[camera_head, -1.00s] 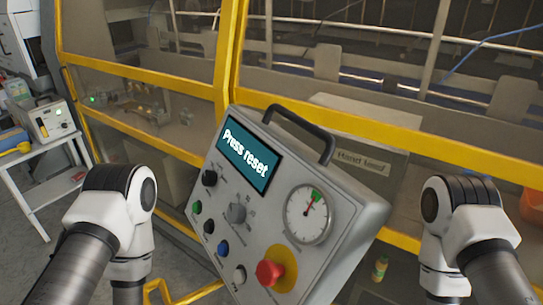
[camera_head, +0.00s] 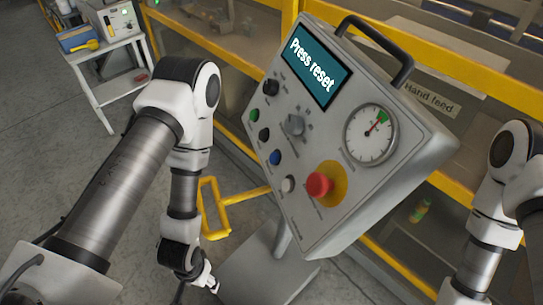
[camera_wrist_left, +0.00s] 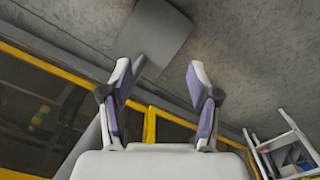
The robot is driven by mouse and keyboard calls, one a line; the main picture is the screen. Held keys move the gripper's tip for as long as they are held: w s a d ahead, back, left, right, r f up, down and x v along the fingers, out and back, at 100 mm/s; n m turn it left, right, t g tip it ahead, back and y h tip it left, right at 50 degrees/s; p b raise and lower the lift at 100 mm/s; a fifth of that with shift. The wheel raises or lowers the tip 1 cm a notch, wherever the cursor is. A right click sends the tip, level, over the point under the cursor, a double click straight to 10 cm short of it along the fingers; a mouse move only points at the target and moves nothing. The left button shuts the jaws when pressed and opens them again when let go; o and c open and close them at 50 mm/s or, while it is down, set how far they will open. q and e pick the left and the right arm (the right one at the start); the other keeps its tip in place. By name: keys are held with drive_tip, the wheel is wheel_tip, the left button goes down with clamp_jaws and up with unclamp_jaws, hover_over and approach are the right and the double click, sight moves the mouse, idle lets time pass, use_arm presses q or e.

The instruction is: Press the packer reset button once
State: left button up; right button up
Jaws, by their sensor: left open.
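The grey control panel (camera_head: 345,215) stands tilted on a post in the head view. Its screen (camera_head: 316,73) reads "Press reset". On its left side are a green button (camera_head: 254,115), a black button (camera_head: 264,134), a blue button (camera_head: 275,158) and a white button (camera_head: 288,184). Their small labels are too blurred to read, so I cannot tell which is reset. My left gripper (camera_head: 209,283) is low, left of and below the panel, touching no button. In the left wrist view its fingers (camera_wrist_left: 160,80) are apart with nothing between them. My right gripper is out of frame.
A yellow floor rail (camera_head: 213,215) stands beside my left arm. A white cart (camera_head: 103,60) is at the back left.

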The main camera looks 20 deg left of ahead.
use_arm(q)
clamp_jaws()
idle(1.1)
